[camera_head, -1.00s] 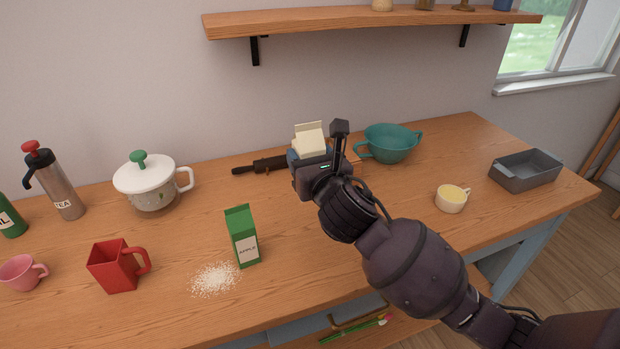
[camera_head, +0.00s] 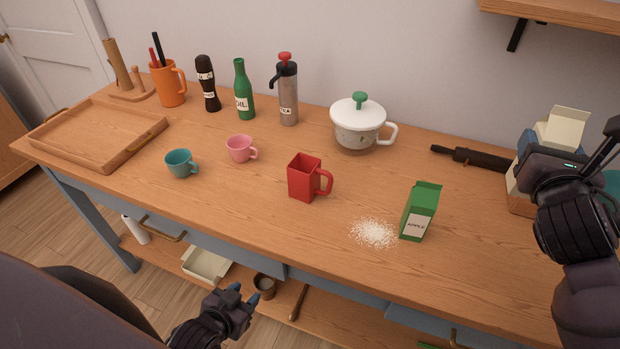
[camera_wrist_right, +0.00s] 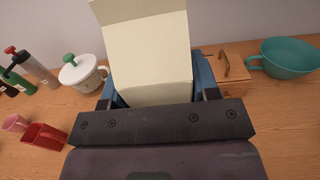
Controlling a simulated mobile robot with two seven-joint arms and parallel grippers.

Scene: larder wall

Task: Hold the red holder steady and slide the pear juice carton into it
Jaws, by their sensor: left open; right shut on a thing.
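The red holder (camera_head: 303,178), a square open-topped cup with a handle on its right, stands upright mid-table; it also shows in the right wrist view (camera_wrist_right: 42,136). My right gripper (camera_head: 540,153) is shut on a cream carton (camera_head: 567,128), far right of the holder. The carton fills the middle of the right wrist view (camera_wrist_right: 150,60); its label is hidden, and I cannot tell whether it touches the table. My left gripper (camera_head: 243,300) is open and empty, low in front of the table, apart from the holder.
A green apple carton (camera_head: 420,212) and spilled white grains (camera_head: 374,233) lie between holder and right gripper. A lidded white pot (camera_head: 358,125) stands behind. Pink (camera_head: 240,149) and teal (camera_head: 180,163) cups stand left of the holder. A teal bowl (camera_wrist_right: 285,58) is at right.

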